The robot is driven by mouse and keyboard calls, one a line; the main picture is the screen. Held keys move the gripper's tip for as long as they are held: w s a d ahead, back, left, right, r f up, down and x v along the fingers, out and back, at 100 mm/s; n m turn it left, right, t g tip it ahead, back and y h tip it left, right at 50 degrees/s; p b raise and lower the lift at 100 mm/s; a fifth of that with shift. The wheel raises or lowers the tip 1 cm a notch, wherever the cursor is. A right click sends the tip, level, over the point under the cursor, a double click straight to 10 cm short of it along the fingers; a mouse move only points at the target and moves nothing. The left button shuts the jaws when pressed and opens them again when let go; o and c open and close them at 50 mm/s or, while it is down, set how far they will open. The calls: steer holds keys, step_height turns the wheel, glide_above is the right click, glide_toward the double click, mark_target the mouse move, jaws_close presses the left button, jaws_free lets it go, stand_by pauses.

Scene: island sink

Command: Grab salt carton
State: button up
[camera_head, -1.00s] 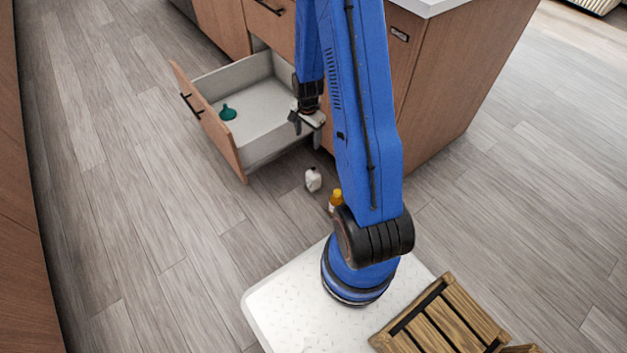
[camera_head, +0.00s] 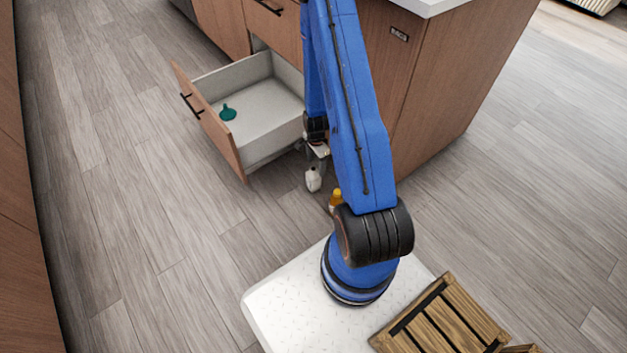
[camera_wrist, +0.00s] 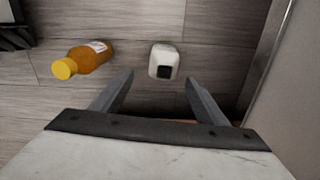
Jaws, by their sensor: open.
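A small white carton (camera_head: 313,180) stands on the wood floor in front of the open drawer; I take it to be the salt carton. In the wrist view the white carton (camera_wrist: 164,62) shows from above, with a dark square on its top. My gripper (camera_head: 316,162) is just above and behind it in the head view. In the wrist view my gripper (camera_wrist: 158,84) has its two fingers spread apart and empty. The carton lies just beyond the fingertips, roughly centred between them; no contact shows.
An orange bottle with a yellow cap (camera_wrist: 83,60) is left of the carton; it also shows in the head view (camera_head: 335,200), partly behind my arm. A cabinet side (camera_wrist: 272,60) rises at right in the wrist view. Floor at left is clear.

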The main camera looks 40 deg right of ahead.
mark_target(315, 173)
step_height(315, 173, down, 7)
steer(key=shift+f, duration=0.1)
steer(key=shift+w+a+f, duration=0.1)
steer(key=shift+a+f, duration=0.05)
steer(key=shift+f, duration=0.7)
steer(key=shift+w+a+f, duration=0.1)
steer(key=shift+w+f, duration=0.05)
steer(key=shift+f, duration=0.75)
steer(key=shift+w+a+f, duration=0.1)
steer(key=shift+a+f, duration=0.05)
steer(key=shift+f, duration=0.7)
steer(key=c, duration=1.4)
